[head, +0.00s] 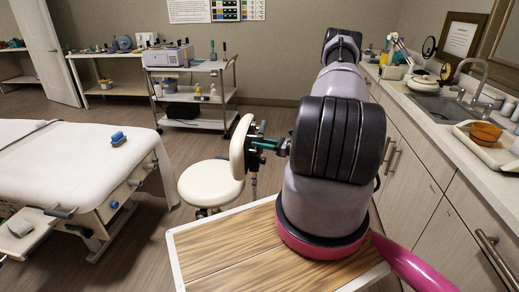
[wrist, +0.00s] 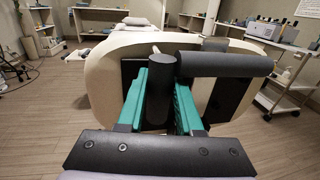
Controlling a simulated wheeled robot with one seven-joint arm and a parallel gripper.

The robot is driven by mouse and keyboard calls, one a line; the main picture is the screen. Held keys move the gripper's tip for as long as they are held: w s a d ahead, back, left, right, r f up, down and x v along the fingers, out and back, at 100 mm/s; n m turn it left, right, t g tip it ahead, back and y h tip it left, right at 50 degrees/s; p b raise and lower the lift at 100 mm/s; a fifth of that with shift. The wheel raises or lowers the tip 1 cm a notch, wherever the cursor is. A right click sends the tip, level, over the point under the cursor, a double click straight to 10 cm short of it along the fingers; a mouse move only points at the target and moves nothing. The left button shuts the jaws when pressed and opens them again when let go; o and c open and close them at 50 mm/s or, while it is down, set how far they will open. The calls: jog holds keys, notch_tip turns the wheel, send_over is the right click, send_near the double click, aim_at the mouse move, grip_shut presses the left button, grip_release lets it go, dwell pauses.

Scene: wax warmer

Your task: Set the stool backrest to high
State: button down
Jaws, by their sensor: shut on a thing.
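The stool has a round cream seat (head: 209,184) and a cream padded backrest (head: 240,147) standing upright above the seat's right side. In the wrist view the backrest (wrist: 105,68) fills the middle, seen from behind, with dark parts on its back. My gripper (head: 264,144) is level with the backrest, on its right. In the wrist view its teal fingers (wrist: 161,80) are shut on a dark upright cylindrical part (wrist: 158,95) behind the backrest. A dark horizontal bar (wrist: 228,64) extends right from there. The stool's post and base are mostly hidden.
A treatment bed (head: 70,160) with a blue brush (head: 118,138) stands on the left. A wheeled cart (head: 195,95) is at the back. A counter with a sink (head: 440,103) runs along the right. A wooden-topped surface (head: 225,250) is in front. Floor between bed and stool is clear.

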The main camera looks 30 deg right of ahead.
jog(key=c, duration=0.6)
grip_release()
jog(key=v, duration=1)
jog(key=shift+s+d, duration=0.25)
jog(key=shift+d, duration=0.05)
